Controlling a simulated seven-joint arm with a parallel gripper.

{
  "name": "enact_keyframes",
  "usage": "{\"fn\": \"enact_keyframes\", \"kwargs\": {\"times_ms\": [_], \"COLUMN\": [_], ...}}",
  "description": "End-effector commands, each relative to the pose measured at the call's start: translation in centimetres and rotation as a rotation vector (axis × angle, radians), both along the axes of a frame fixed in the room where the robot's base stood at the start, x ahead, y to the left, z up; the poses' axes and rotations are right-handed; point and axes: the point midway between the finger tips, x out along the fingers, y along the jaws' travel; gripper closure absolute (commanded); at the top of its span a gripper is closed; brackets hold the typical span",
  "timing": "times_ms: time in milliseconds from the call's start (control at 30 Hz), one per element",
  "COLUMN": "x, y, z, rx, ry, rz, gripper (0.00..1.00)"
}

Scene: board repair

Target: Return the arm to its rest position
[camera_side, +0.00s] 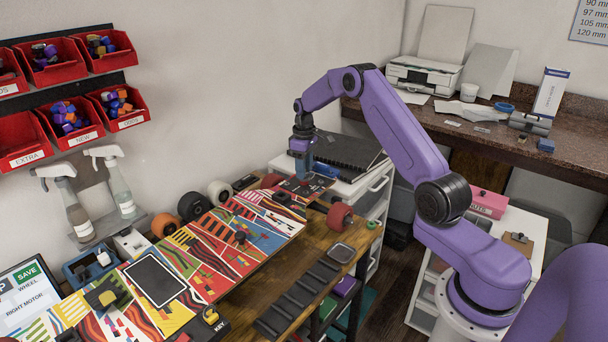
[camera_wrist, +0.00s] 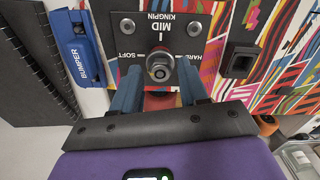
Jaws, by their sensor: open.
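My purple arm reaches over from the right in the side view, with my gripper (camera_side: 301,165) pointing down at the far end of the colourful board (camera_side: 203,243). In the wrist view my gripper (camera_wrist: 158,88) shows two blue fingers, apart, one on each side of the kingpin nut (camera_wrist: 160,66). The nut sits on a black plate (camera_wrist: 160,33) marked SOFT, MID and HARD. I cannot tell whether the fingers touch the nut. Nothing is held between them that I can make out.
A blue bumper tool (camera_wrist: 78,47) lies left of the plate. Wheels (camera_side: 340,216) stick out beside the board. Red bins (camera_side: 68,118) and spray bottles (camera_side: 113,180) are at the left wall. A printer (camera_side: 424,76) stands on the back counter. The air above the board is clear.

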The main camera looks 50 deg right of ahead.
Motion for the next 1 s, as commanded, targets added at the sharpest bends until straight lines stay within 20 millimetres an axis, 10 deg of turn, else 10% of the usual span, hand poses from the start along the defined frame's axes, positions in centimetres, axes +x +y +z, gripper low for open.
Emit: {"fn": "enact_keyframes", "kwargs": {"times_ms": [1000], "x": [0.01], "y": [0.04], "z": [0.0], "rx": [0.0], "ry": [0.0], "rz": [-0.71], "gripper": [0.56]}}
